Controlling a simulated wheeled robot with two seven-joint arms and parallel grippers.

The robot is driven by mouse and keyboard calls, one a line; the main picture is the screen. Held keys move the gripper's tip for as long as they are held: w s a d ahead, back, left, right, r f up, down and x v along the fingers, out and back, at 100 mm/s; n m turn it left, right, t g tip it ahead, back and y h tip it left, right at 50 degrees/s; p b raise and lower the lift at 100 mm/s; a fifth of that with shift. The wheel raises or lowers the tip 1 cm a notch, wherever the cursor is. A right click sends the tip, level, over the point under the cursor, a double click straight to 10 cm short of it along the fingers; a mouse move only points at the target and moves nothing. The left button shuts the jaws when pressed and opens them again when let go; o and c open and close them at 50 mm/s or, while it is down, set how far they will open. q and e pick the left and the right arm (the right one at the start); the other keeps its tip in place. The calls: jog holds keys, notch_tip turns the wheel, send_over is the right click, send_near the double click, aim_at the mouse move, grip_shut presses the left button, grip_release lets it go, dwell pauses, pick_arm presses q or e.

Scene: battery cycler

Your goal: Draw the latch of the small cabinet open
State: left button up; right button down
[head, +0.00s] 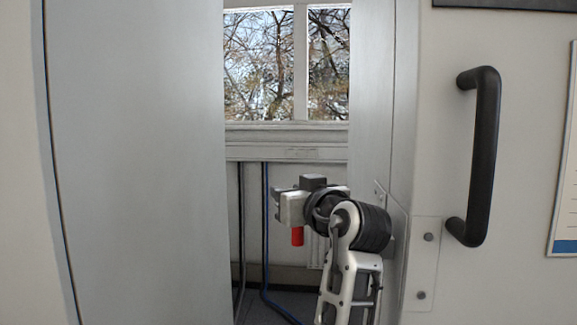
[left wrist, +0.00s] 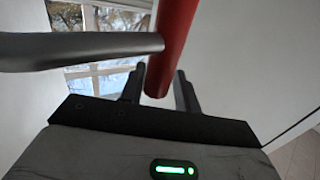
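A red cylindrical grip (head: 297,236) shows just below my left gripper (head: 283,206) in the head view. In the left wrist view the red grip (left wrist: 172,50) comes down from the top, and its end lies between the two fingers of my left gripper (left wrist: 160,82). The fingers stand apart, with a narrow gap visible beside the grip. A grey rod (left wrist: 80,50) comes from the left and meets or crosses the red grip; I cannot tell whether they are joined. The rest of the latch is hidden. My right gripper is not in view.
A tall grey panel (head: 135,160) fills the left of the head view. A black handle (head: 484,155) stands out on the pale surface at right.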

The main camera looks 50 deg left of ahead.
pick_arm(q)
jog(key=s+d+r+b, duration=0.1)
jog(key=s+d+r, duration=0.8)
jog(key=s+r, duration=0.1)
jog(key=shift+s+d+r, duration=0.15)
jog(key=shift+d+r, duration=0.15)
jog(key=shift+r, duration=0.6)
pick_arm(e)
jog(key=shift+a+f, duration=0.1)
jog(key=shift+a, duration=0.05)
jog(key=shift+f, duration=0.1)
